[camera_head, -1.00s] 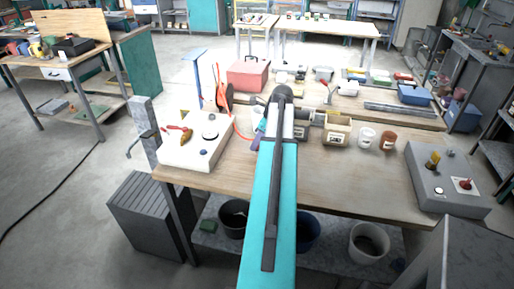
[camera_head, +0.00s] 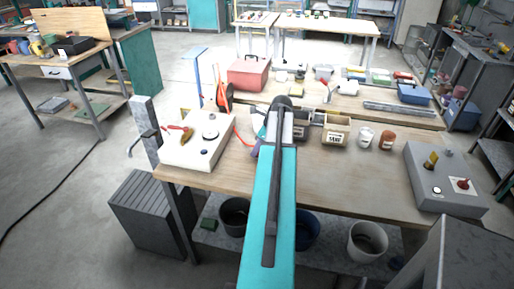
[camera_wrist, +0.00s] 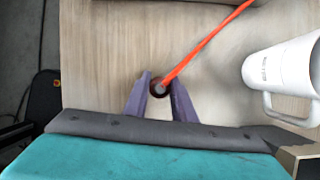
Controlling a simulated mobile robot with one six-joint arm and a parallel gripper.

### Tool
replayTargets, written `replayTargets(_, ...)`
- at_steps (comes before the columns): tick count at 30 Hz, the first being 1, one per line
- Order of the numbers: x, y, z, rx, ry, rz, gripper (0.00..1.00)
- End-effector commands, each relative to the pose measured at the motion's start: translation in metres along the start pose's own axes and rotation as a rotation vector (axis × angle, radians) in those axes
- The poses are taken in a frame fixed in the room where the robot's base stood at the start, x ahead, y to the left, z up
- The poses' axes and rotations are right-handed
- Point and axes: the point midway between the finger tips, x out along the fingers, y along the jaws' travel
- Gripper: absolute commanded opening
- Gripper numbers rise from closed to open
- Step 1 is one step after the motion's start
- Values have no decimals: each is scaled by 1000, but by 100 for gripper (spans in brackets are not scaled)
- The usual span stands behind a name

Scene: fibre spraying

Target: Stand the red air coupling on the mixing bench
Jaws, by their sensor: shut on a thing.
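The red air coupling (camera_wrist: 159,88) shows in the wrist view as a dark red ring between my fingertips, with an orange-red hose running from it to the upper right. My gripper (camera_wrist: 161,84) has purple fingers and is shut on the coupling, above the pale wooden mixing bench (camera_wrist: 110,45). I cannot tell whether the coupling touches the bench top. In the head view my arm covers most of the gripper and the coupling is hidden; the hose (camera_head: 239,136) shows left of the arm. The bench (camera_head: 330,180) spreads around it.
In the head view a white box with a gauge (camera_head: 197,145) is left, and a grey control box (camera_head: 440,185) right. The front middle right of the bench is clear.

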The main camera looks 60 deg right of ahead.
Motion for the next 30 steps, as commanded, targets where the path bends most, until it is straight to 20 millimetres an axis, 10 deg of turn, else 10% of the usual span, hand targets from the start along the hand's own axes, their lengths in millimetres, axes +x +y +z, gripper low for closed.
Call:
replayTargets(10,2,0,-1,0,0,0,0)
replayTargets(11,2,0,-1,0,0,-1,27)
replayTargets(14,2,0,-1,0,0,-1,42)
replayTargets(30,-5,0,0,0,0,-2,42)
